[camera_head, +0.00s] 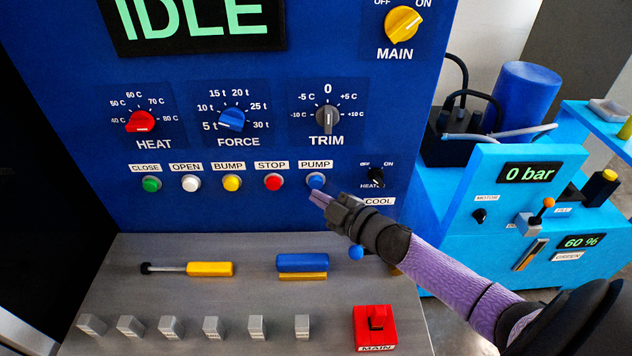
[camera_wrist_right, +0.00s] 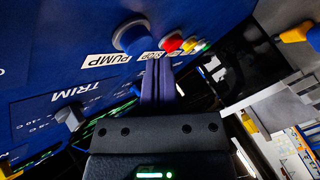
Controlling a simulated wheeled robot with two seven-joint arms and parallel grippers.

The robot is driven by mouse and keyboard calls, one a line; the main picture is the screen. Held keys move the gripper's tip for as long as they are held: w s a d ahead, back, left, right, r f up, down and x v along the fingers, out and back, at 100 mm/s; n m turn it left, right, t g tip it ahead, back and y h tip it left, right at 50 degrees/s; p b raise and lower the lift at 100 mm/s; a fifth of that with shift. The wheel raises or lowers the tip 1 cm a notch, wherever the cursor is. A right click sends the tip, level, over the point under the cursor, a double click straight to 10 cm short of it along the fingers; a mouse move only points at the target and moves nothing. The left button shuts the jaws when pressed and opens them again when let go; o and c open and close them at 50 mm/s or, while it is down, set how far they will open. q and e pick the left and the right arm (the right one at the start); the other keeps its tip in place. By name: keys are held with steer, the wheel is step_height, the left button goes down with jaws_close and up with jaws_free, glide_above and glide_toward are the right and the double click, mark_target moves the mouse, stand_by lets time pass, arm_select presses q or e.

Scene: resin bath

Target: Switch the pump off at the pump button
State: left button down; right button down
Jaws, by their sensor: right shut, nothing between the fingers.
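The blue pump button (camera_head: 316,180) sits on the blue panel under its PUMP label (camera_head: 315,164), at the right end of the button row. In the right wrist view the button (camera_wrist_right: 131,38) stands out from the panel beside the fingertips. My right gripper (camera_head: 318,198) is shut and empty, its purple fingers pointing at the panel just below the button. It also shows in the right wrist view (camera_wrist_right: 158,64), where the fingers cover part of the STOP label. I cannot tell whether the fingertips touch the button. My left gripper is not in view.
The red stop button (camera_head: 273,182) is the nearest to the left; yellow, white and green buttons follow. Below, a grey shelf (camera_head: 200,290) holds a yellow-handled tool (camera_head: 210,269) and a red MAIN switch (camera_head: 376,328).

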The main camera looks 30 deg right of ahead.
steer(key=s+a+p, duration=0.1)
steer(key=s+p, duration=0.1)
steer(key=s+a+p, duration=0.1)
steer(key=s, duration=0.1)
steer(key=shift+s+a, duration=0.1)
steer(key=shift+a, duration=0.2)
stand_by(0.8)
